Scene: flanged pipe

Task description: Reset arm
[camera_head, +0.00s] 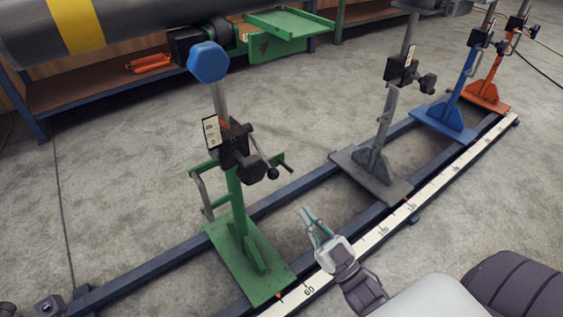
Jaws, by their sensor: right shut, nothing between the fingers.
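My right gripper (311,222) is low in the middle of the head view, at the end of my right arm coming in from the bottom right. I see no contact with either stand. My left gripper cannot be made out; only a small dark part shows at the bottom left corner.
The green stand (238,200) with a blue hexagonal head, a grey stand (375,150), a blue stand (461,92) and an orange stand (494,75) stand along a rail with a white scale (366,241). Behind is a workbench with a large pipe (130,22).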

